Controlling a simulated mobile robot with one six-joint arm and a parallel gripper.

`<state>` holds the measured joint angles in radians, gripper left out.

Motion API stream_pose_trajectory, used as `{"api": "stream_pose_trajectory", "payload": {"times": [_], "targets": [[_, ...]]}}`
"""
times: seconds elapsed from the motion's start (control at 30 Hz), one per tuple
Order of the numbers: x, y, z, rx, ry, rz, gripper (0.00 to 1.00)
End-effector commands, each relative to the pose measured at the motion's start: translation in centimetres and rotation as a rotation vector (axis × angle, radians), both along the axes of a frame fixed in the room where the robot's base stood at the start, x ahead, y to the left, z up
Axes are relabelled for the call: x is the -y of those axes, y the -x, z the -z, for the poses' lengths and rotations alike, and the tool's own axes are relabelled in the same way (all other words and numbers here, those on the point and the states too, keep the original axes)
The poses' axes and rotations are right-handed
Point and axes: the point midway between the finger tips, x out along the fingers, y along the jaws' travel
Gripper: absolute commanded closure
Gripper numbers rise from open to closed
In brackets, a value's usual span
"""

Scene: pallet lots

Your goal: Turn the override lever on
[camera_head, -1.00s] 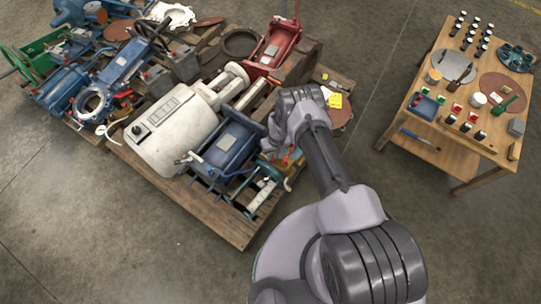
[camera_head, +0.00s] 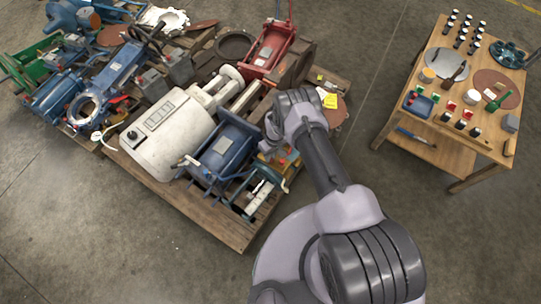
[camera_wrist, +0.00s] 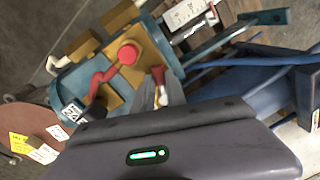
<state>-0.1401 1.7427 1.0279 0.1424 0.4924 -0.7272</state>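In the wrist view a blue control box (camera_wrist: 72,80) carries brass-yellow plates and blocks. A red lever (camera_wrist: 103,77) with a bent arm runs from a round red knob (camera_wrist: 128,53) down to the left. I cannot tell for certain that this is the override lever. My gripper (camera_wrist: 159,90) shows as grey fingertips just right of the red lever, apart from it in the picture, with a small red piece behind them. How far open the fingers are is unclear. In the head view the box (camera_head: 283,157) is partly hidden by my wrist, and my fingertips are hidden.
The box stands at the edge of a wooden pallet (camera_head: 215,228) crowded with machines, including a blue motor (camera_head: 228,150) and a white tank (camera_head: 165,130). Blue bars lie close right of my gripper. A wooden table (camera_head: 440,152) with small parts stands at the right. The floor between is clear.

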Motion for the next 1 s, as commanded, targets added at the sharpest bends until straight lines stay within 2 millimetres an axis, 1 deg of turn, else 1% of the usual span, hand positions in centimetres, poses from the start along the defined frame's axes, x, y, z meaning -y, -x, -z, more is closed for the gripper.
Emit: {"api": "stream_pose_trajectory", "payload": {"times": [0.03, 0.1, 0.37, 0.47, 0.57, 0.8, 0.9, 1.0], "targets": [[0.0, -0.1, 0.0, 0.001, 0.0, -0.001, 0.74], [0.0, -0.1, 0.0, 0.001, 0.0, 0.0, 0.62], [0.0, 0.0, 0.0, 0.001, 0.0, 0.001, 0.62], [0.1, -0.1, -0.7, 0.001, 0.0, 0.001, 0.62], [0.2, -0.2, -2.8, 0.001, 0.0, 0.001, 0.62], [1.1, -0.7, -10.8, 0.003, 0.0, 0.001, 0.62], [1.4, -0.8, -13.7, 0.002, 0.0, 0.0, 0.62], [1.6, -0.9, -15.7, 0.002, 0.0, 0.0, 0.62]]}}
